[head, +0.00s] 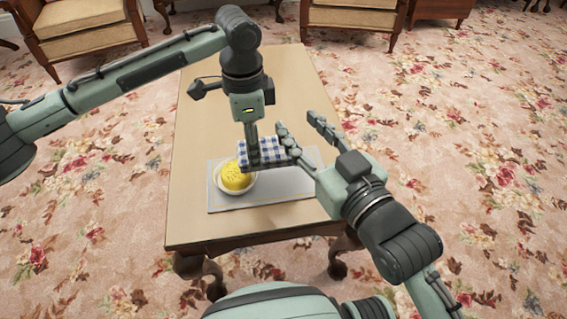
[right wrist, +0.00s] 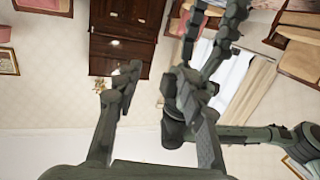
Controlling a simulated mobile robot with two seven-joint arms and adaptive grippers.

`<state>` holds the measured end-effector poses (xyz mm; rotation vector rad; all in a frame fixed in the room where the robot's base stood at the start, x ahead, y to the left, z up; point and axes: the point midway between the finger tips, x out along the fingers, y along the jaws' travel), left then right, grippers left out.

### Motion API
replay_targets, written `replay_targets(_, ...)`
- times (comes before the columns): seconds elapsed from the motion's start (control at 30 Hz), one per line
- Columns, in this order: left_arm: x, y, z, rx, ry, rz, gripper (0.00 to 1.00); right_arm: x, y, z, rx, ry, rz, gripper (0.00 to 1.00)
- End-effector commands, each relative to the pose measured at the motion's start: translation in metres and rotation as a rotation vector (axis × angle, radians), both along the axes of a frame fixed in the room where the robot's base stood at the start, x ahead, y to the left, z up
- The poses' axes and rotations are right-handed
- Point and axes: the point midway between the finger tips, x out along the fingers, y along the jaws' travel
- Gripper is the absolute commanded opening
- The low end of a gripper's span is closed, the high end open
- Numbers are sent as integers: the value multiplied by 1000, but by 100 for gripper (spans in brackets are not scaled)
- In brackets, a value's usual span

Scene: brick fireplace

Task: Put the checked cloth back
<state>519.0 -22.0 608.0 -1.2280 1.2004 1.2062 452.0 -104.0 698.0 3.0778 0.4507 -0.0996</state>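The blue-and-white checked cloth (head: 272,151) is a small folded piece beside the yellow round item, over the far part of the pale mat. My left gripper (head: 253,160) points down at the cloth's left part, with its fingers in front of it. They show edge-on, so I cannot tell whether they are shut on the cloth or whether it is lifted. My right gripper (head: 297,122) is open and empty to the right of the cloth, its fingers apart. It also shows open in the right wrist view (right wrist: 158,78).
The pale mat (head: 275,191) lies on a wooden table (head: 210,125). A yellow round item (head: 236,177) sits on a white plate (head: 221,186) at the mat's left. The far part of the table is mostly bare. Cushioned chairs (head: 80,34) stand beyond it on the floral carpet.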

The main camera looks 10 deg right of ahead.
Motion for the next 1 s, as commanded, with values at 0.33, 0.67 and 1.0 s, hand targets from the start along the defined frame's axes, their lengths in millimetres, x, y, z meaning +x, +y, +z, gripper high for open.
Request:
replay_targets(0.33,10,-57,-35,2,-2,1,11,-9,21,53,118,-236,45,40)
replay_targets(0.67,10,-59,-71,2,-1,2,11,-20,26,85,195,-394,64,40)
replay_targets(1.0,10,-59,-76,0,-2,1,64,-22,26,91,205,-420,64,40)
